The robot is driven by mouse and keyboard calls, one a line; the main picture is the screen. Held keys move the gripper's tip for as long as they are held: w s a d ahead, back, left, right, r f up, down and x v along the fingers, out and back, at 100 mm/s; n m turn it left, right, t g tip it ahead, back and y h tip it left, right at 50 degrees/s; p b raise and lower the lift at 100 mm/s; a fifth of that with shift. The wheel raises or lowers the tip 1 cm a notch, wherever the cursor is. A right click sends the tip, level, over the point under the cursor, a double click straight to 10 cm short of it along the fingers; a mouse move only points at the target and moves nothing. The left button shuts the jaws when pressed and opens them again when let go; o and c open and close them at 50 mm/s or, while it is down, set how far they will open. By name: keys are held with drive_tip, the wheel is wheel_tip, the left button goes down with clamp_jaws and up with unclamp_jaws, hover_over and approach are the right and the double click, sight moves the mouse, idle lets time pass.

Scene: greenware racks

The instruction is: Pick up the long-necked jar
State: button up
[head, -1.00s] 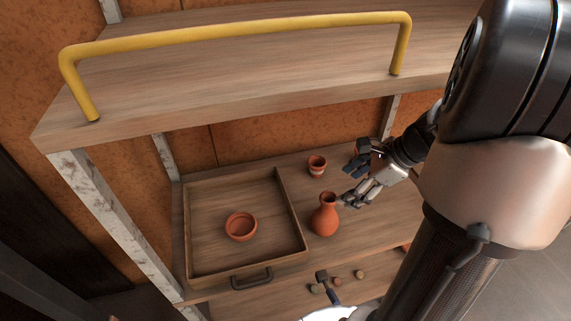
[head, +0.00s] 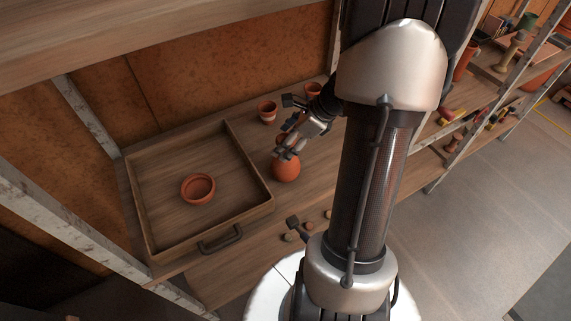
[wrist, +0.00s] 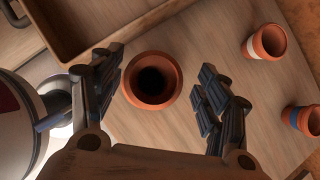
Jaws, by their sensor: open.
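The long-necked jar (head: 286,170) is terracotta and stands upright on the shelf, right of the tray. In the head view my gripper (head: 284,150) is at its neck and hides its upper part. In the wrist view I look down on the jar's round mouth (wrist: 152,80), which lies between the two fingers of my open gripper (wrist: 160,92). The left fingers are close to the rim and the right fingers a little farther off. I cannot tell whether either side touches the jar.
A wooden tray (head: 262,190) with a dark handle holds a terracotta bowl (head: 198,188). Two small terracotta cups stand behind the jar, one with a pale band (wrist: 264,43) and one with a blue band (wrist: 304,120). An upper shelf board (head: 150,40) overhangs the back left.

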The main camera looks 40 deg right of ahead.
sight(287, 172)
drive_tip(key=b+x, duration=0.1)
drive_tip(key=x, duration=0.2)
drive_tip(key=b+x, duration=0.1)
drive_tip(key=x, duration=0.1)
drive_tip(key=shift+s+a+f+b, duration=0.15)
drive_tip(key=shift+s+a+b, duration=0.1)
drive_tip(key=shift+s+b, duration=0.05)
drive_tip(key=shift+c, duration=0.5)
